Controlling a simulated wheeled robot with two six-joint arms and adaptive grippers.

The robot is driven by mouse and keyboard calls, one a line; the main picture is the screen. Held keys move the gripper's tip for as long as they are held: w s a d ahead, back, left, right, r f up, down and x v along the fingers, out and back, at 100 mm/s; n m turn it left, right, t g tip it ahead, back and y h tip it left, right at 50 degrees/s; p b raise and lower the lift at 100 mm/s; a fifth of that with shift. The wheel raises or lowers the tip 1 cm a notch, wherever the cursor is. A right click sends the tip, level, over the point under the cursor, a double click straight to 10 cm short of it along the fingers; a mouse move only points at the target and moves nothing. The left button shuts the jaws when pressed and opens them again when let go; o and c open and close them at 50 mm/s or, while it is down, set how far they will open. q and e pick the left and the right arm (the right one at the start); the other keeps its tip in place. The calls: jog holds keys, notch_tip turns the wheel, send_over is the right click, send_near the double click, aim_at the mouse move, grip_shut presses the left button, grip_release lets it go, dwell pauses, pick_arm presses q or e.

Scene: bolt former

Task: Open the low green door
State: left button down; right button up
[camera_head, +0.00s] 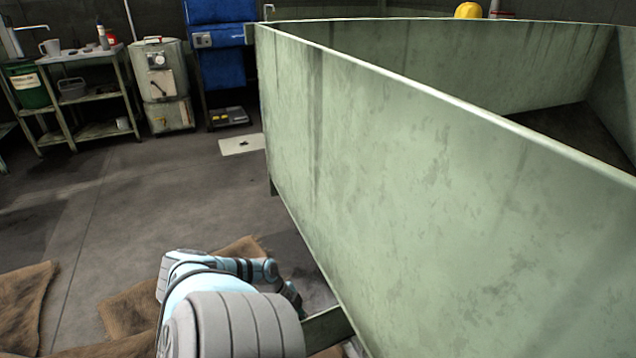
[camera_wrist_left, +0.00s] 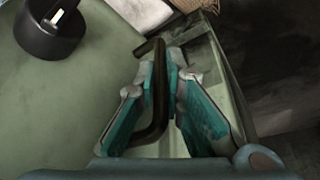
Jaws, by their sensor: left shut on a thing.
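In the left wrist view a dark curved bar handle (camera_wrist_left: 158,56) stands out from a pale green panel (camera_wrist_left: 75,105), which looks like the low green door. My left gripper (camera_wrist_left: 163,82), with teal finger pads, is shut around the handle. In the head view my left arm reaches down beside the big green tub; its gripper and the handle are hidden there. A short green edge (camera_head: 326,329) shows low beside the arm, and I cannot tell whether it belongs to the door. My right gripper is in neither view.
The green tub wall (camera_head: 420,180) fills the right of the head view. Brown sacking (camera_head: 130,300) lies on the floor. A bench (camera_head: 85,55), grey cabinet (camera_head: 160,80) and blue bins (camera_head: 222,50) stand at the back left. Open floor lies between. A black round part (camera_wrist_left: 50,33) sits on the panel.

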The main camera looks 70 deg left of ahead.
pick_arm(q)
jog(key=shift+s+f, duration=0.1)
jog(key=shift+s, duration=0.1)
jog(key=c, duration=1.7)
grip_release()
jog(key=shift+w, duration=0.1)
jog(key=shift+a+r, duration=0.15)
jog(key=shift+r, duration=0.25)
jog(key=shift+s+a+r, duration=0.65)
jog(key=shift+s+a, duration=0.7)
jog(key=shift+s, duration=0.5)
jog(key=shift+s+a+r, duration=0.65)
jog(key=shift+s+a, duration=0.7)
jog(key=shift+s, duration=0.5)
jog(key=shift+s+a+r, duration=0.65)
jog(key=shift+s+a, duration=0.7)
jog(key=shift+s, duration=0.5)
